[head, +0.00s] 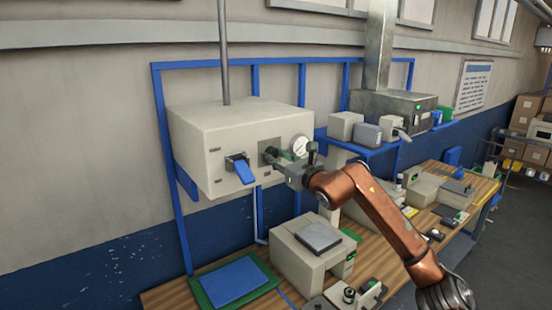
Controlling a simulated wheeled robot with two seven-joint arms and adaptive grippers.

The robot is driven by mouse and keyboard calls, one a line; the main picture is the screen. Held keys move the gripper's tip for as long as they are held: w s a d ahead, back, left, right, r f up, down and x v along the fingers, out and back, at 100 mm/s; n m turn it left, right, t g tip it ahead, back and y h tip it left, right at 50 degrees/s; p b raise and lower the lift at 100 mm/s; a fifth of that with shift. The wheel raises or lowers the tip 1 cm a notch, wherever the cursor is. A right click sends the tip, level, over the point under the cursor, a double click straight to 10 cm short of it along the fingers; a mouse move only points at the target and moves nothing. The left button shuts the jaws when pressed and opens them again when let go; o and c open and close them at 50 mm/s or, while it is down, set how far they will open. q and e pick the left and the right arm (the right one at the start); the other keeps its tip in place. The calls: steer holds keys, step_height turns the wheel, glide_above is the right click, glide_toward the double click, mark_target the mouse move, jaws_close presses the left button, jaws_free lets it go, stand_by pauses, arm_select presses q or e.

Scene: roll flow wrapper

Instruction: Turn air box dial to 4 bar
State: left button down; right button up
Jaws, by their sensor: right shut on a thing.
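The air box (215,135) is a cream box mounted on a blue frame at the wall. Its front carries a blue lever (241,170), a dark dial (269,152) and a round white gauge (299,146). My right gripper (275,158) is at the dial, shut on it, and hides much of it. The gauge sits just right of the gripper. Its needle and figures are too small to read. My left gripper is not in view.
Below the air box is a wooden bench with a cream machine (298,258) and a blue pad (233,280) on a green board. Cream and grey units (346,126) stand on a blue shelf to the right. Cardboard boxes (526,115) are stacked at far right.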

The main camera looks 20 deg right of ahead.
steer(key=shift+f+m+b, duration=0.15)
steer(key=shift+m+b, duration=0.25)
steer(key=shift+b, duration=0.25)
steer(key=m+b, duration=0.4)
steer(key=b, duration=0.1)
steer(key=m+b, duration=0.2)
steer(key=m, duration=0.1)
steer(key=shift+g, duration=0.4)
steer(key=m+b, duration=0.1)
steer(key=m, duration=0.1)
steer(key=m+b, duration=0.1)
steer(key=shift+r+m, duration=0.2)
steer(key=shift+m, duration=0.2)
steer(key=m+b, duration=0.1)
steer(key=m, duration=0.2)
steer(key=shift+d+y, duration=0.1)
steer(key=shift+y, duration=0.2)
steer(key=m, duration=0.2)
steer(key=m+b, duration=0.1)
steer(key=m, duration=0.1)
steer(key=shift+r+m+g+y, duration=0.1)
steer(key=shift+m+g+y, duration=0.2)
steer(key=shift+m+b, duration=0.3)
steer(key=shift+m, duration=1.2)
